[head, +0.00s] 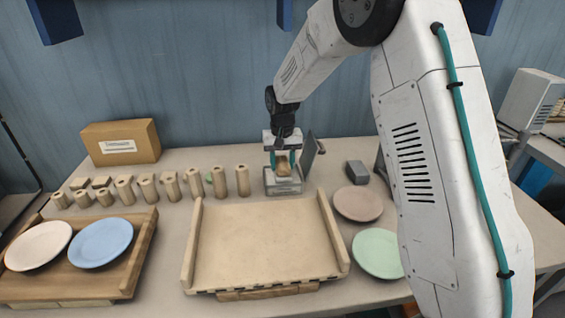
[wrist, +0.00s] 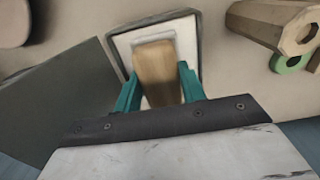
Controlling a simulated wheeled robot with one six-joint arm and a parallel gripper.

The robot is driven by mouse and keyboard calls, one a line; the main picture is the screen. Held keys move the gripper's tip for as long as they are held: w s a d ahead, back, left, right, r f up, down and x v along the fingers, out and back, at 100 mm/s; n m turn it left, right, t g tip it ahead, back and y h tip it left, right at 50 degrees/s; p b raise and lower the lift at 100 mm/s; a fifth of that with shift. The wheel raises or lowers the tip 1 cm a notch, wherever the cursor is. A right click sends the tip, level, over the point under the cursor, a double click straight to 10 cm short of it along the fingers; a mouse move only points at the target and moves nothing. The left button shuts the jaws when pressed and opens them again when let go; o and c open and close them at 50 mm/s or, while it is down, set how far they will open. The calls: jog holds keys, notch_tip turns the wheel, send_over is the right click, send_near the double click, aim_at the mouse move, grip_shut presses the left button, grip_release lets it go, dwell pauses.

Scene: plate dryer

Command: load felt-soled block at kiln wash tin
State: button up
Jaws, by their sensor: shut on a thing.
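My gripper (head: 283,160) is shut on a tan wooden block (head: 284,170), with a teal finger on either side. The block's underside is hidden, so I cannot see any felt sole. The kiln wash tin (head: 284,188) is a small pale square container at the back middle of the table, with a dark lid (head: 314,148) standing open at its right. In the wrist view the held block (wrist: 156,70) lies over the tin's pale inside, within its dark rim (wrist: 198,38). I cannot tell whether the block touches the tin's bottom. The open lid (wrist: 55,110) fills the left there.
A wooden tray (head: 265,245) lies in front of the tin. Several wooden posts (head: 194,184) stand left of it. A dark grey block (head: 356,172), a brown plate (head: 358,203) and a green plate (head: 378,252) are at right. A cardboard box (head: 121,143) stands back left.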

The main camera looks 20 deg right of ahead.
aim_at(283, 161)
jog(key=shift+f, duration=0.5)
dwell(0.3)
dwell(0.6)
jog(key=shift+r, duration=3.55)
